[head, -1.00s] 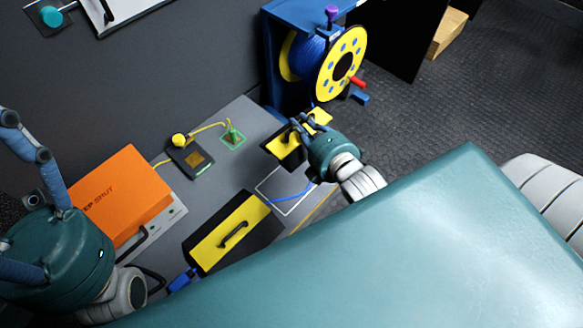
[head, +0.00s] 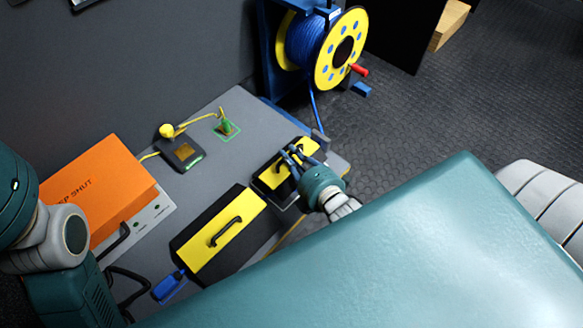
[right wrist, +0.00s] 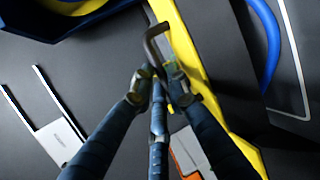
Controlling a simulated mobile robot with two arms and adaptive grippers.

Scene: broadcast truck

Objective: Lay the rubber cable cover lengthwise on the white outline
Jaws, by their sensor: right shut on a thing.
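The rubber cable cover (head: 263,183), black with a yellow top strip and black handle, is at the right end of the grey bench top. My right gripper (head: 294,157) is shut on its handle; the right wrist view shows the fingers (right wrist: 163,85) closed around the handle (right wrist: 153,42) above the yellow strip (right wrist: 190,50). The white outline (right wrist: 303,100) shows beside the cover in the right wrist view, with the blue cable (right wrist: 268,45) inside it. In the head view the cover and gripper hide most of the outline. I cannot tell whether the cover touches the bench. My left gripper is out of view.
A second, larger black-and-yellow cover (head: 222,232) lies close by on the left, with a blue connector (head: 169,287) at its lower end. An orange box (head: 97,190), a small black device (head: 181,154) and a green-outlined plug (head: 227,127) stand behind. The blue cable reel (head: 338,50) stands beyond the bench.

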